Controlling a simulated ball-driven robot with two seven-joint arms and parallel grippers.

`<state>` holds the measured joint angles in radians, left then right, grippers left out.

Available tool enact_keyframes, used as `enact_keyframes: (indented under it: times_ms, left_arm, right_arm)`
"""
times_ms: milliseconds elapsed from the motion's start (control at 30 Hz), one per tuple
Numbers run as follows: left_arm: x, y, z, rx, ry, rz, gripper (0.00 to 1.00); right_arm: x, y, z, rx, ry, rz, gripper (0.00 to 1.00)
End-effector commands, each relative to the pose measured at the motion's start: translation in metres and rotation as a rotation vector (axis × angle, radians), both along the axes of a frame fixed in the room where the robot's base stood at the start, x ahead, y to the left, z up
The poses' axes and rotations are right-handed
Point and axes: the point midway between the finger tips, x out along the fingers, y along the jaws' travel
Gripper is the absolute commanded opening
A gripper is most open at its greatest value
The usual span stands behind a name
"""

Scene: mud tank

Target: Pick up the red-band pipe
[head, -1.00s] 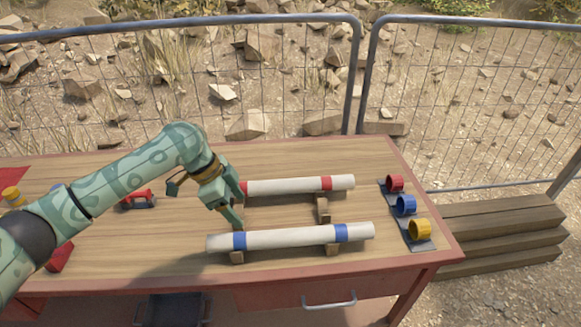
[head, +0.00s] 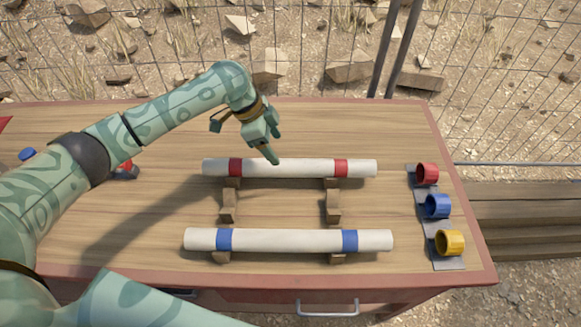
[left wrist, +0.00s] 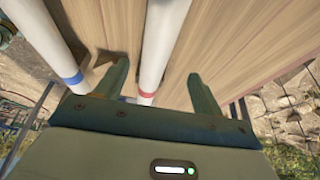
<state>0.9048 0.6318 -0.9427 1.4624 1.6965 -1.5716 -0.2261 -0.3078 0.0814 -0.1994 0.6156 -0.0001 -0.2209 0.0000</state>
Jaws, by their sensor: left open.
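The red-band pipe (head: 305,168), white with a red band near each end, rests across wooden supports (head: 333,204) at the back of the workbench. My left gripper (head: 274,150) is over its middle-left part. In the left wrist view the open fingers (left wrist: 160,92) stand on either side of the red-band pipe (left wrist: 160,45), and one red band shows near the palm. I cannot tell whether the fingers touch it. The blue-band pipe (head: 290,240) lies parallel in front, on the same supports, and also shows in the left wrist view (left wrist: 52,35). My right gripper is not in view.
Red (head: 427,173), blue (head: 437,206) and yellow (head: 450,242) rings stand on grey plates at the bench's right end. A red tool is partly hidden behind my left arm. Wire fencing (head: 480,100) runs behind the bench. Bare wood (head: 130,215) lies left of the pipes.

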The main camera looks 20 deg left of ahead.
Motion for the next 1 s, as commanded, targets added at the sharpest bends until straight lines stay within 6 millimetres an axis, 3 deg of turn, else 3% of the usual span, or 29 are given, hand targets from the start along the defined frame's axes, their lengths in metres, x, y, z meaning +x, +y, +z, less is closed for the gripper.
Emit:
enact_keyframes:
  times_ms: [33, 100, 367, 633, 867, 900, 1000]
  left_arm:
    - [0.001, -0.004, -0.015, -0.001, 0.005, 0.000, 0.68]
    - [0.002, -0.009, -0.025, -0.001, 0.003, 0.001, 0.68]
    - [0.004, -0.017, -0.041, -0.001, 0.000, 0.001, 0.68]
    - [0.004, -0.035, -0.080, 0.000, 0.003, 0.001, 0.68]
    - [0.005, -0.037, -0.081, 0.001, -0.002, 0.001, 0.68]
    - [0.005, -0.037, -0.081, 0.001, -0.002, 0.001, 0.65]
    - [0.005, -0.037, -0.081, 0.001, -0.002, 0.001, 0.38]
  right_arm:
    - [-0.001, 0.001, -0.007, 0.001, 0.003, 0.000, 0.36]
    - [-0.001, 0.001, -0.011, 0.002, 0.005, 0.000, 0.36]
    - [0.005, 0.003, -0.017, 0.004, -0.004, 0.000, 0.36]
    - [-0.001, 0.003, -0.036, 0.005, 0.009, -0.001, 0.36]
    - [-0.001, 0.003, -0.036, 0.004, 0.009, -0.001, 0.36]
    - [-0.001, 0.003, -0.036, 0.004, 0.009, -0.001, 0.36]
    - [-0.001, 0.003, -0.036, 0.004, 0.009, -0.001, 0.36]
